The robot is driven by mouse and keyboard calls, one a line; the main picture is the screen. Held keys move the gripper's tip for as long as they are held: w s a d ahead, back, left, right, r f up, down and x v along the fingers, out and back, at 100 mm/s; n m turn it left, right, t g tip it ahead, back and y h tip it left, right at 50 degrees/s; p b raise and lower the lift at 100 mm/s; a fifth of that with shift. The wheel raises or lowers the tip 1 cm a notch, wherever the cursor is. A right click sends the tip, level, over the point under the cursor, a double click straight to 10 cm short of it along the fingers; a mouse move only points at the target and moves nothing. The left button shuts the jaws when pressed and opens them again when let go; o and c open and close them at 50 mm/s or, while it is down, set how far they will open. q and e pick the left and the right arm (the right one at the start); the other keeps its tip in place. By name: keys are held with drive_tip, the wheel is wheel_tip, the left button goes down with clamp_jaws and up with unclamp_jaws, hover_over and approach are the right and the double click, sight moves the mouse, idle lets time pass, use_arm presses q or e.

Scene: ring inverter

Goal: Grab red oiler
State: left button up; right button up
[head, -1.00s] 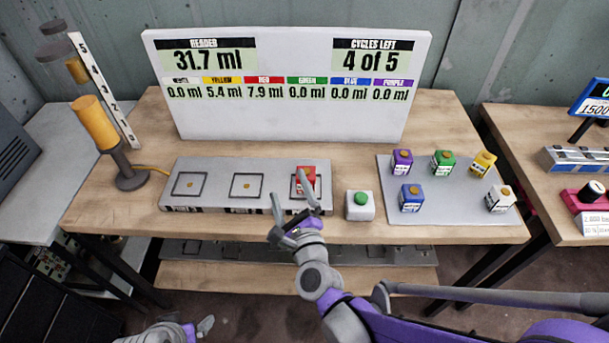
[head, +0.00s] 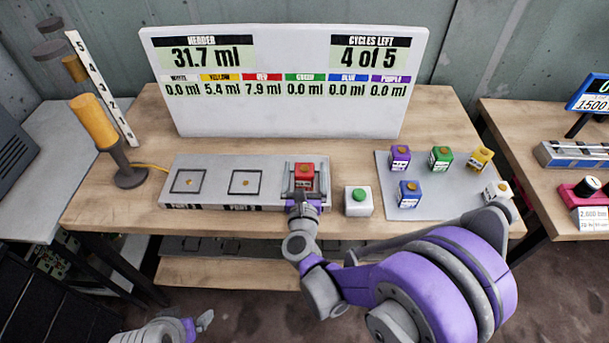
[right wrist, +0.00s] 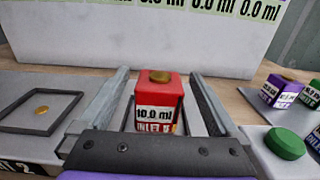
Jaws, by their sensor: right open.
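The red oiler (head: 304,174) is a small red box with a brass cap and a white label. It stands upright on the right-hand slot of the grey slotted base. In the right wrist view the red oiler (right wrist: 159,103) reads "10.0 ml". My right gripper (head: 304,168) is open, with one finger on each side of the oiler. The right wrist view shows gaps between the oiler and both fingers of the gripper (right wrist: 160,85). My left gripper (head: 205,320) is at the bottom left, away from the table; its jaw state is unclear.
The grey base (head: 215,185) has two empty slots to the left. A green button (head: 358,195) sits just right of it. A grey tray (head: 440,200) holds purple, green, yellow, blue and white oilers. A display board (head: 285,120) stands behind. An orange lamp (head: 95,122) is at left.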

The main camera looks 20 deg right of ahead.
sight(305, 163)
drive_tip(key=x, duration=0.3)
drive_tip(key=shift+w+d, duration=0.1)
drive_tip(key=shift+w, duration=0.1)
drive_tip(key=c, duration=1.5)
